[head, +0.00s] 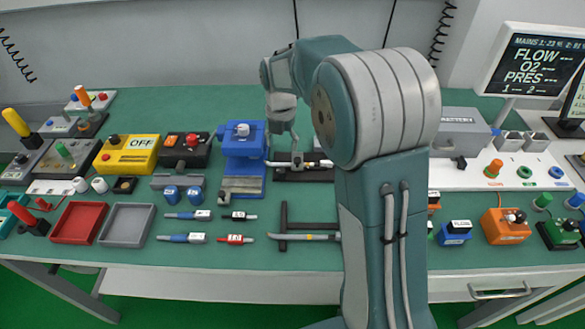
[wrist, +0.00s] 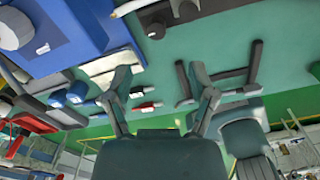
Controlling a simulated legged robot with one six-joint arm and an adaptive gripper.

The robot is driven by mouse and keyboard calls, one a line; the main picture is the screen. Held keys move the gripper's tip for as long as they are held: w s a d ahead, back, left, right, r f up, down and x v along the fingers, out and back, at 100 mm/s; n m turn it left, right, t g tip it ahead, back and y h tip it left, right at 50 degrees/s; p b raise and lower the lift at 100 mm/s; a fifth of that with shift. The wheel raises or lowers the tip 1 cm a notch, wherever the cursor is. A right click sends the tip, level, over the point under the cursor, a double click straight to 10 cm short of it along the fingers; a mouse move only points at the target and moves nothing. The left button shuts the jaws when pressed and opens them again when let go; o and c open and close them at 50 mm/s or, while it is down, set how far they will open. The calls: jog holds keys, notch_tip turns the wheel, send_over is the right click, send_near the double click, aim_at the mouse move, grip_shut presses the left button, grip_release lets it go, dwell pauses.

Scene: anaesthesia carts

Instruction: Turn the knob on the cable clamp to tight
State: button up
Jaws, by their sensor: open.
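The dark cable clamp (head: 290,175) lies on the green bench top just right of the blue vise-like device, with a pale cable end at its right. In the wrist view the likely clamp (wrist: 165,17) is at the top edge, partly cut off, with small rounded knob-like parts and a pale rod beside it. Which part is its knob, and how it is set, I cannot tell. My gripper (wrist: 160,82) is open and empty, its fingers spread below the clamp in the picture. In the head view my gripper (head: 281,150) hangs over the clamp's left part and partly hides it.
The blue device (head: 241,150) with a pale knob stands close on the left. A black bracket (head: 284,228) with a cable lies in front. Red (head: 78,222) and grey (head: 127,224) trays are at left. My arm hides the bench to the right.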

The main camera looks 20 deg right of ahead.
aim_at(281, 170)
jog(key=f, duration=0.2)
jog(key=a+f, duration=0.1)
jog(key=f, duration=0.3)
jog(key=shift+a, duration=0.35)
jog(key=f, duration=0.1)
jog(key=d+f, duration=0.1)
jog(key=f, duration=0.1)
jog(key=shift+d+f, duration=0.25)
jog(key=shift+f, duration=0.35)
jog(key=shift+a, duration=0.5)
jog(key=shift+c, duration=1.3)
jog(key=c, duration=0.5)
grip_shut()
jog(key=shift+d, duration=0.25)
